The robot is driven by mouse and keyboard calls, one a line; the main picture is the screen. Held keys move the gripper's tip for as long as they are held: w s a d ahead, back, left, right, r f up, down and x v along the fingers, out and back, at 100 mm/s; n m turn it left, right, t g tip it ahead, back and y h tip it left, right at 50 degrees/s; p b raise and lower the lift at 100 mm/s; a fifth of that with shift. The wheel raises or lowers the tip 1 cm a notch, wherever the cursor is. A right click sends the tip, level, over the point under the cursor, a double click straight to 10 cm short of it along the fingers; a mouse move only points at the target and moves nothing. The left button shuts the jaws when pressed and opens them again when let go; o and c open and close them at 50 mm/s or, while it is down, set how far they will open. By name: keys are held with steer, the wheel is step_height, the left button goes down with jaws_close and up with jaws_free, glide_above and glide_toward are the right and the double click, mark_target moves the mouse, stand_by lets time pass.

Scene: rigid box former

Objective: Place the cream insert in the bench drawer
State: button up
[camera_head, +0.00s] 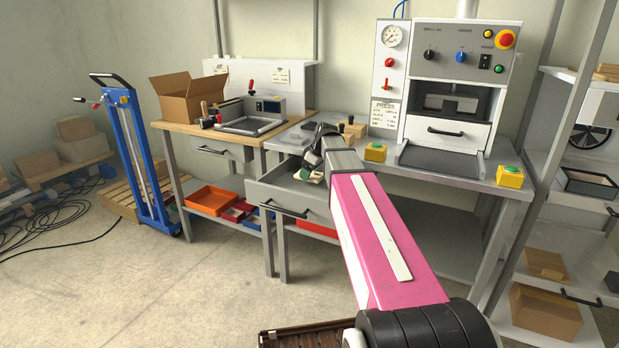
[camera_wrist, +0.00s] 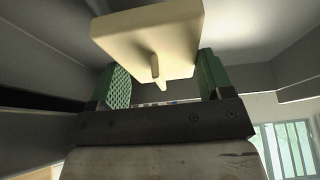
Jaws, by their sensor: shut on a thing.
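The cream insert (camera_wrist: 150,30) is a pale plate with a small peg, seen in the wrist view between the green finger pads of my gripper (camera_wrist: 161,72). My gripper is shut on it. In the head view, my gripper (camera_head: 312,174) is at the opening of the bench drawer (camera_head: 318,203), and a small pale bit of the insert shows beside a green pad. The grey drawer is pulled out under the bench. My arm hides its right part. I cannot tell whether the insert touches the drawer floor.
The grey bench (camera_head: 395,160) above carries a white press (camera_head: 445,85) and yellow button boxes (camera_head: 375,152). A wooden-topped bench (camera_head: 180,128) with an open carton (camera_head: 188,97) stands to the left. A shelf rack (camera_head: 565,235) stands at right.

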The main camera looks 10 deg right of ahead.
steer(key=shift+f, duration=1.2)
steer(key=o, duration=0.6)
steer(key=shift+f, duration=0.15)
steer(key=v, duration=1.2)
